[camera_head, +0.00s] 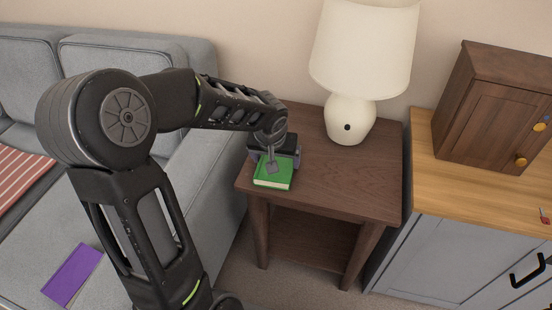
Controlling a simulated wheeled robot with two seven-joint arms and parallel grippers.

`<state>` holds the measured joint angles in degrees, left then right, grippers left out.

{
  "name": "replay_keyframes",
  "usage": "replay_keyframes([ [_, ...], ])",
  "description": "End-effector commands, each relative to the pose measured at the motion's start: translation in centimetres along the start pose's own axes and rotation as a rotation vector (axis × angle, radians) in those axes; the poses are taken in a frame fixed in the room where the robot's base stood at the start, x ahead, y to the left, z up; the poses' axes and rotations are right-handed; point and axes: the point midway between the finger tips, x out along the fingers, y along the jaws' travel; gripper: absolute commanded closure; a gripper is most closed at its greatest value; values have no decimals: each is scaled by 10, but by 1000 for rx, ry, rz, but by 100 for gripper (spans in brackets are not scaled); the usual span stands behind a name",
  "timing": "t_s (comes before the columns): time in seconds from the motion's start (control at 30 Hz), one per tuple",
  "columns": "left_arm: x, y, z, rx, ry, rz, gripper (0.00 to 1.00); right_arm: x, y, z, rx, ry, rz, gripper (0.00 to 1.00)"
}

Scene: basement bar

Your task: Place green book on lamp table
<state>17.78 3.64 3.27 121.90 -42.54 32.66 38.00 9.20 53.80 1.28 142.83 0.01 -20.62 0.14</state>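The green book (273,181) lies flat at the front left corner of the dark brown lamp table (345,180). Its pale page edge faces the front. My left gripper (271,164) comes over the table's left side and is at the back of the book. One grey finger lies over the top cover, and the gripper looks shut on the book. The other finger is hidden. I cannot tell whether the book rests on the tabletop or is held just above it. My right gripper is not in view.
A white lamp (350,119) stands at the table's back. The tabletop's front right is clear. A grey sofa (205,175) with a purple book (73,275) is left. A wooden-topped cabinet (430,165) bearing a small brown cupboard (485,110) is right.

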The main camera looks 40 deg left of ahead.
Motion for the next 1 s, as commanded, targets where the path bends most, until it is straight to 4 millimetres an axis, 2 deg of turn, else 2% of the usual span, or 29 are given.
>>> replay_keyframes([
  [0.07,3,0,1,0,2,0,68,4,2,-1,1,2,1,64],
  [0.1,2,0,1,0,0,0,12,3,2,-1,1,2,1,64],
  [0.23,2,0,1,0,0,0,1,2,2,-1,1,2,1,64],
  [0.5,1,0,0,0,0,0,0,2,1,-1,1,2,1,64],
  [0.67,-7,0,-1,0,2,0,0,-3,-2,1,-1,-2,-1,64],
  [0.77,-21,0,-2,0,4,0,0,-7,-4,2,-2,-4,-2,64],
  [1.0,-71,0,-3,0,5,1,0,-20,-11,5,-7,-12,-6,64],
])
